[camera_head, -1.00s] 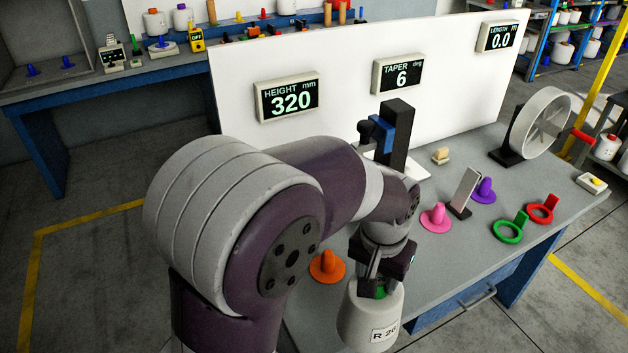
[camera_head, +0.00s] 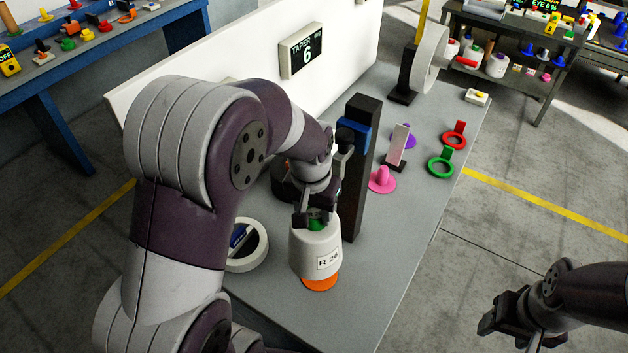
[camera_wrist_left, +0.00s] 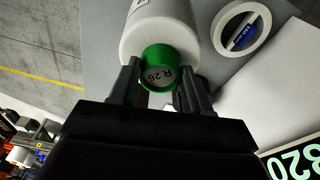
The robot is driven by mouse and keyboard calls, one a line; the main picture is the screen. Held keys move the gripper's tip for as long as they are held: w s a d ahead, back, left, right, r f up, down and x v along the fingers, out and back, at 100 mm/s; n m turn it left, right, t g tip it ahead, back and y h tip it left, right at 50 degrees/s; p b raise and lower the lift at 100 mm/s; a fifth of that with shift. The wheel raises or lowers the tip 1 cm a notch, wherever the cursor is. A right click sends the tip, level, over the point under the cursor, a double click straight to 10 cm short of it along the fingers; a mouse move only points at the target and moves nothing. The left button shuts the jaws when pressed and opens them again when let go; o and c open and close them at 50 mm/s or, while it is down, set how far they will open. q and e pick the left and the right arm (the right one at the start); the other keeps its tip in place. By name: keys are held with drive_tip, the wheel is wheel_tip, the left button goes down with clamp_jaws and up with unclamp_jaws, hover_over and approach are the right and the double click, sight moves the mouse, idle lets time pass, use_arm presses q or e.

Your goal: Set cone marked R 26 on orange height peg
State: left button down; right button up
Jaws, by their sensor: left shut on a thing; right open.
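The white cone marked R 26 (camera_head: 316,249) stands upright over the orange height peg (camera_head: 320,284) in the head view. Only the orange base of the peg shows below the cone; its upright part is hidden. I cannot tell whether the cone rests fully on the base. My left gripper (camera_head: 317,215) is shut on the cone's green top. In the left wrist view the green top (camera_wrist_left: 160,68) reads R 26 and sits between the two fingers (camera_wrist_left: 158,85). My right gripper (camera_head: 500,325) is open and empty, off the table at the lower right.
A white ring with a blue label (camera_head: 258,255) lies left of the cone. A dark column with a blue part (camera_head: 357,165) stands just behind right. A pink peg (camera_head: 381,180), a green ring (camera_head: 441,163) and a red ring (camera_head: 455,136) lie further right. The table front (camera_head: 375,290) is clear.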

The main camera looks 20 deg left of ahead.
use_arm(q)
drive_tip(key=shift+w+r+p, duration=0.6)
drive_tip(key=shift+r, duration=0.05)
drive_tip(key=shift+w+d+f, duration=0.2)
drive_tip(key=shift+w, duration=0.05)
drive_tip(key=shift+d+f, duration=0.15)
drive_tip(key=shift+f, duration=0.1)
use_arm(e)
drive_tip(key=r, duration=0.3)
drive_tip(key=shift+s+d+r, duration=0.1)
drive_tip(key=shift+s+d, duration=0.05)
drive_tip(key=shift+d, duration=0.05)
use_arm(q)
drive_tip(key=shift+m, duration=0.3)
drive_tip(key=shift+r+p, duration=0.1)
drive_tip(key=shift+p, duration=0.25)
wheel_tip(320, 180, down, 4)
drive_tip(key=shift+r+b, duration=0.25)
drive_tip(key=shift+b, duration=0.95)
use_arm(e)
drive_tip(key=shift+f, duration=0.9)
drive_tip(key=shift+a, duration=0.1)
